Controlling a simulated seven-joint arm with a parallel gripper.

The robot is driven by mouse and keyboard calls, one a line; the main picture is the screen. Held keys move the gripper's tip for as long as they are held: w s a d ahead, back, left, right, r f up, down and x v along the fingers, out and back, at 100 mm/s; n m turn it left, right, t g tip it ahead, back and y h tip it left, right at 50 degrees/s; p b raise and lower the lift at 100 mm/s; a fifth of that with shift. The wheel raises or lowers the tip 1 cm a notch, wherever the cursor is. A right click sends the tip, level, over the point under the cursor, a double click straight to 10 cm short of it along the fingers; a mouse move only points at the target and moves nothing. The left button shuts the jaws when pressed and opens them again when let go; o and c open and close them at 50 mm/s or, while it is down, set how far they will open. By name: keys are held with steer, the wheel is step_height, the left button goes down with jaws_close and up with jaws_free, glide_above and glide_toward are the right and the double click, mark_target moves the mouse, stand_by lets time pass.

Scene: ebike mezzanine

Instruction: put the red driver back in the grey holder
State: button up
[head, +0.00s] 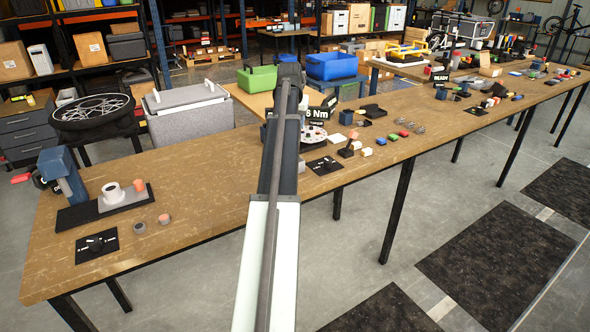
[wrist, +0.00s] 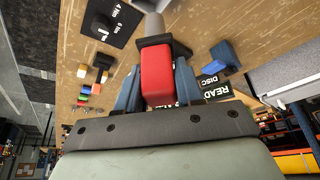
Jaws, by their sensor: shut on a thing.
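In the wrist view my gripper (wrist: 157,92) is shut on the red driver (wrist: 157,72), with one dark blue finger on each side of its red handle. A black collar (wrist: 154,41) sits at the far end of the handle. In the head view my arm hides the fingers and the driver. I cannot clearly make out the grey holder in either view.
A black dial pad (head: 325,166) lies on the long wooden table (head: 215,200), right of my arm. Small coloured blocks (head: 392,138) lie further right. A black torque sign (head: 322,112) stands behind. A grey case (head: 188,110) stands behind the table. The table's left-middle stretch is mostly clear.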

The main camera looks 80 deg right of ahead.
steer(key=shift+a+f, duration=0.1)
steer(key=shift+f, duration=4.9)
steer(key=shift+f, duration=0.15)
steer(key=o, duration=1.1)
steer(key=shift+o, duration=0.2)
steer(key=v, duration=1.2)
